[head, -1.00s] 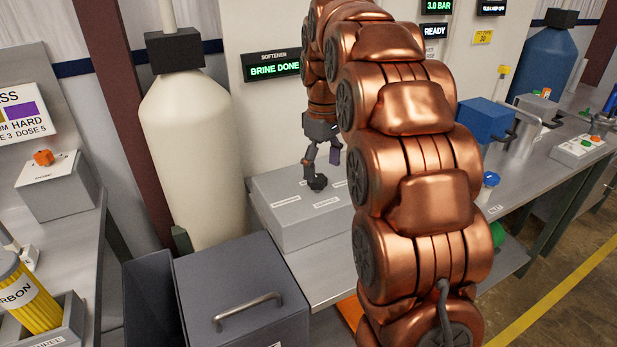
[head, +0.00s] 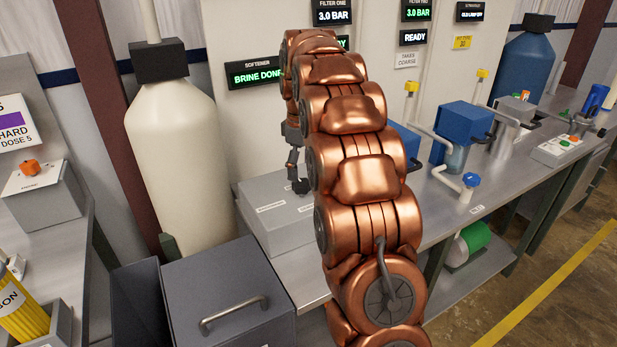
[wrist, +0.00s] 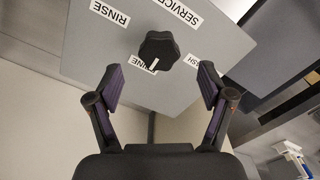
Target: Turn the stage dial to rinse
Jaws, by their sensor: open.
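The stage dial (wrist: 158,50) is a black lobed knob on a grey box, seen in the wrist view. Its white pointer mark faces the BRINE label (wrist: 138,66), which the knob partly covers. The RINSE label (wrist: 110,13) is at upper left, SERVICE (wrist: 180,12) at upper right, and a partly hidden label ending in SH at right. My gripper (wrist: 160,87) is open and empty, its purple-padded fingers either side of the knob's line and apart from it. In the head view the grey box (head: 280,228) sits on the bench, and my arm hides much of my gripper.
A display reading BRINE DONE (head: 254,73) hangs behind the box. A cream tank (head: 178,165) stands to its left. A dark bin with a handle (head: 225,295) stands in front. Blue-topped equipment (head: 462,125) is on the bench to the right.

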